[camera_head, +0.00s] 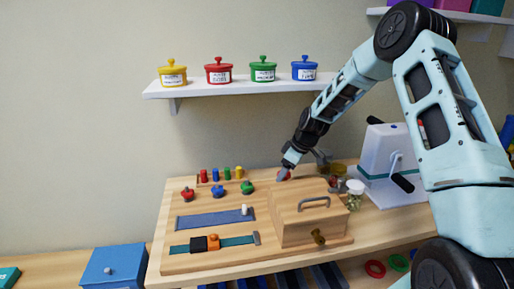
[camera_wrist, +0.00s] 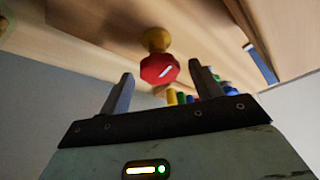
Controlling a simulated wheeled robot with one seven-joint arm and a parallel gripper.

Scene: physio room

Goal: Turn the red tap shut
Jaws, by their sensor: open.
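The red tap (camera_wrist: 158,69) shows in the wrist view as a many-sided red knob with a white line, on a brass-coloured stem. In the wrist view my gripper (camera_wrist: 161,88) is open, with one finger on each side of the knob's lower part and nothing clasped between them. In the head view my gripper (camera_head: 284,173) is at the far side of the wooden board, behind the wooden box. A small patch of red shows beside its tips there, and the rest of the tap is hidden. Whether the fingers touch the tap cannot be told.
The wooden box (camera_head: 305,214) with a grey handle stands close in front of my gripper. Red (camera_head: 188,193), blue (camera_head: 217,191) and green (camera_head: 247,187) knobs lie to the left. A jar (camera_head: 354,194) and a white cranked machine (camera_head: 390,152) stand right. A shelf (camera_head: 225,86) holds pots above.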

